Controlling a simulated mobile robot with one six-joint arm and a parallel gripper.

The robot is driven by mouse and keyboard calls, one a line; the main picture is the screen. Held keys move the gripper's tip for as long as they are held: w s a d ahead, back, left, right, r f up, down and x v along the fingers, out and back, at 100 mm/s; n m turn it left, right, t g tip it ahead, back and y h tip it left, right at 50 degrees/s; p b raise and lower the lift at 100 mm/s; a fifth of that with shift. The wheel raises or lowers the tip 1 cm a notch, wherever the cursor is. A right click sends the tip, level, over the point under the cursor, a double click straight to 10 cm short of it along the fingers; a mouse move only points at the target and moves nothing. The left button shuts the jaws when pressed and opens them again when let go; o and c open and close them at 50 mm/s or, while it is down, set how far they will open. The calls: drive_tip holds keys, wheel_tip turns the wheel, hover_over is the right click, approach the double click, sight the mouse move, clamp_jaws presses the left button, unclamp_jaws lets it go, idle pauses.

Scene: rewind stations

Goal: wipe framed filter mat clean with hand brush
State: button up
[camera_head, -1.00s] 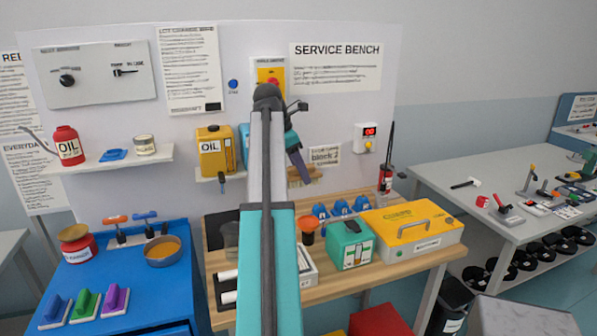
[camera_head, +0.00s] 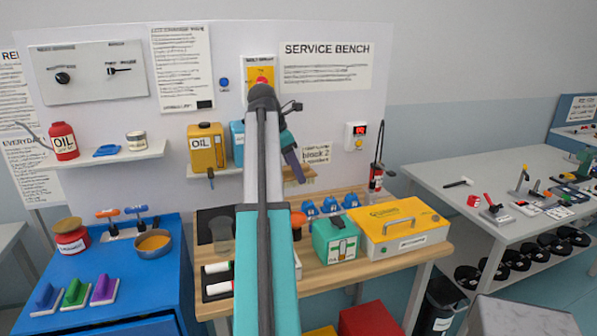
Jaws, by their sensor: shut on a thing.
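My gripper (camera_head: 292,165) hangs beyond my raised arm, in front of the back panel and above the bench. It is shut on a hand brush (camera_head: 307,174) with a tan, wood-coloured body; my wrist hides part of it. The brush is held in the air, apart from the bench top. I cannot pick out the framed filter mat for sure. A dark flat piece (camera_head: 204,224) lies at the bench's left, partly behind a grey cup, and my arm hides the middle of the bench.
On the wooden bench (camera_head: 335,273) stand a green box (camera_head: 335,242), a yellow case (camera_head: 402,229) and blue pieces (camera_head: 331,206). White rollers (camera_head: 218,277) lie left of my arm. A blue cabinet (camera_head: 150,288) stands left; a grey table (camera_head: 460,200) stands right.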

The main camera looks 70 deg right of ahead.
drive_tip(key=w+a+f+n+t+h, duration=0.1)
drive_tip(key=w+a+f+n, duration=0.3)
drive_tip(key=w+a, duration=1.1)
drive_tip(key=w+a+f+n+t, duration=0.1)
drive_tip(key=w+a+f+n, duration=0.35)
drive_tip(key=w+a, duration=1.05)
drive_tip(key=w+a+f+t, duration=0.1)
drive_tip(key=w+a+f, duration=0.35)
drive_tip(key=a, duration=0.35)
drive_tip(key=w+a+f, duration=0.3)
drive_tip(key=w+a, duration=0.3)
drive_tip(key=a, duration=0.3)
drive_tip(key=s+a+f+m+g, duration=0.1)
drive_tip(key=a+f+m, duration=0.2)
drive_tip(key=a, duration=0.6)
drive_tip(key=s+a+f+m+g, duration=0.1)
drive_tip(key=a+f+m, duration=0.2)
drive_tip(key=a, duration=0.7)
drive_tip(key=shift+a+f, duration=0.3)
drive_tip(key=shift+f, duration=0.25)
drive_tip(key=shift+s, duration=0.2)
